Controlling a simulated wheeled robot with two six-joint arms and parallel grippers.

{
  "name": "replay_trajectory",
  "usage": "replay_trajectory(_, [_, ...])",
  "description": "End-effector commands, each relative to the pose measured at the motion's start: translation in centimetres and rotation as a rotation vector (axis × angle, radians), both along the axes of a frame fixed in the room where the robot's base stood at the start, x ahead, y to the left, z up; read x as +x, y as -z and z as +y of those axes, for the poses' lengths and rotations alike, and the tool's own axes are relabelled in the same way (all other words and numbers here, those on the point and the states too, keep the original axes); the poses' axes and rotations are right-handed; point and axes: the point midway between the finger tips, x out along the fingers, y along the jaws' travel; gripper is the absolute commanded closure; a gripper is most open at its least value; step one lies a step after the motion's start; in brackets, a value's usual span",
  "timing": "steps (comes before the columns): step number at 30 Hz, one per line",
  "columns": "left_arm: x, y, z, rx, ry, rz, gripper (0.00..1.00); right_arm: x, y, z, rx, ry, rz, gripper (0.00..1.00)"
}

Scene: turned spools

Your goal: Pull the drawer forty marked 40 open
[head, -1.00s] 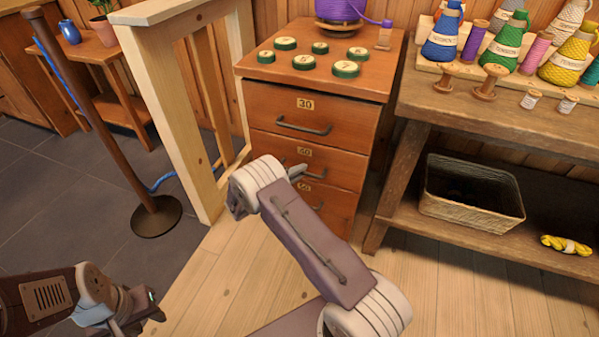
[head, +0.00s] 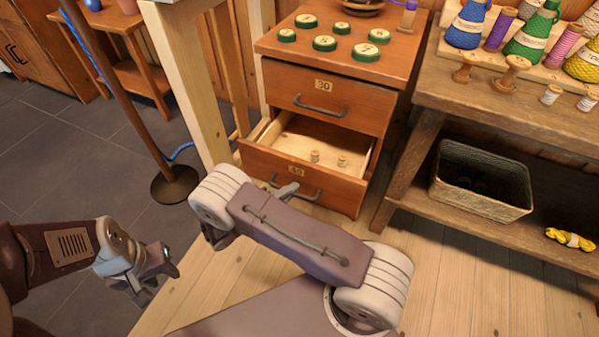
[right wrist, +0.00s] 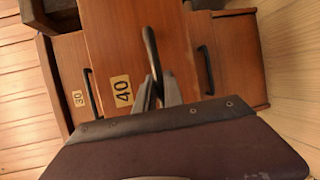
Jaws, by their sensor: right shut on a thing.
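The drawer marked 40 (head: 340,190) is pulled out of the wooden cabinet in the head view, and its inside with two small spools shows. Its label and front also show in the right wrist view (right wrist: 121,48). My right gripper (head: 287,190) is at its dark bar handle (head: 312,193). In the right wrist view the fingers (right wrist: 157,90) are shut on the handle (right wrist: 151,45). My left gripper (head: 165,270) is at the lower left of the head view, away from the cabinet; its fingers are too small to judge.
Drawer 30 (head: 330,96) above is closed. Another drawer's handle (right wrist: 206,68) shows beyond drawer 40 in the right wrist view. A workbench (head: 440,90) with a basket (head: 482,180) stands right. A post with a round base (head: 175,185) stands left. Wooden floor in front is clear.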

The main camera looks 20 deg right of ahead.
Motion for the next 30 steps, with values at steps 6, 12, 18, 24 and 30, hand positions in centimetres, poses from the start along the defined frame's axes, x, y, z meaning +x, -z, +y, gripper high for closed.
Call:
replay_trajectory(6, [0.0, -0.5, 0.0, 0.0, 0.0, 0.0, 0.64, -2.3, 0.0, 2.7, 0.001, -0.001, 0.002, 1.0])
replay_trajectory(12, [0.0, -0.6, 0.0, 0.0, 0.0, 0.0, 0.64, -3.3, 0.0, 3.9, 0.001, 0.0, 0.001, 1.0])
replay_trajectory(18, [0.0, -0.6, 0.0, 0.0, 0.0, 0.0, 0.64, -3.6, 0.1, 4.2, 0.0, 0.002, 0.002, 1.0])
replay_trajectory(24, [0.0, -0.6, 0.0, 0.0, 0.0, 0.0, 0.64, -3.6, 0.1, 4.2, 0.002, 0.002, 0.001, 1.0])
replay_trajectory(30, [0.0, -0.6, 0.0, 0.0, 0.0, 0.0, 0.64, -3.6, 0.1, 4.2, 0.002, 0.001, 0.001, 0.66])
